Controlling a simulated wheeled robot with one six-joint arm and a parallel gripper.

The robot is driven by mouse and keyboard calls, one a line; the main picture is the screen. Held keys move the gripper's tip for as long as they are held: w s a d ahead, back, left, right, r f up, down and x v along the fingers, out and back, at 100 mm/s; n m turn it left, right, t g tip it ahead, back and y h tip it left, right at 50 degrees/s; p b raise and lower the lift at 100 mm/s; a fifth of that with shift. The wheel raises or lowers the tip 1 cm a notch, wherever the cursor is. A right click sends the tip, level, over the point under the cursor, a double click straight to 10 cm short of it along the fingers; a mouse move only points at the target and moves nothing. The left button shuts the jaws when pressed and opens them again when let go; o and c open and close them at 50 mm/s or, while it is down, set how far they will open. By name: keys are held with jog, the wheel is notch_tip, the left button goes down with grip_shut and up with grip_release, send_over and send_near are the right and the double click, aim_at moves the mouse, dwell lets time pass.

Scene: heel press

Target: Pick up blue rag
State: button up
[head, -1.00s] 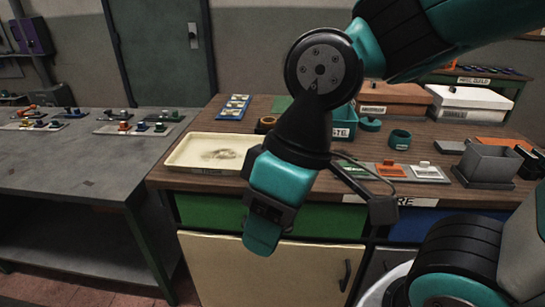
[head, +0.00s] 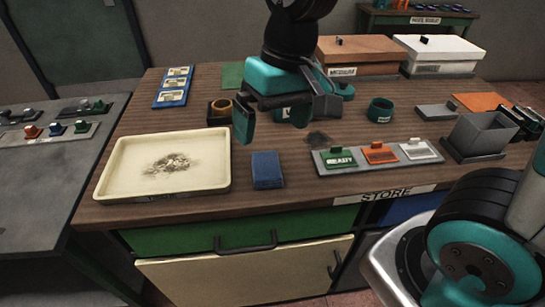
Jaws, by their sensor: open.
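The blue rag (head: 267,170) is a small folded dark-blue block lying on the wooden bench top in the head view, just right of the cream tray. My gripper (head: 284,124) is above and behind the rag in the picture, with its two fingers spread apart. Nothing shows between the fingers, and the rag is apart from them. The gripper partly hides a teal labelled container behind it.
The cream tray (head: 110,185) with grey debris lies to the left. A grey strip (head: 408,158) with green, orange and white labelled pieces lies to the right. A teal ring (head: 380,110) and a grey open box (head: 482,133) stand farther right. Bare wood lies in front of the rag.

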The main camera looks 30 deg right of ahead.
jog(key=w+d+f+m+h+p, duration=0.1)
jog(key=w+d+f+m+h, duration=0.15)
jog(key=w+m, duration=0.45)
jog(key=n+p, duration=0.1)
jog(key=n, duration=0.1)
send_over(266, 164)
notch_tip(266, 164, down, 11)
jog(key=shift+f+p, duration=0.75)
jog(key=shift+f, duration=2.15)
jog(key=c, duration=1)
jog(key=shift+r, duration=0.1)
notch_tip(266, 164, up, 20)
jog(key=b, duration=0.1)
jog(key=shift+o, duration=0.4)
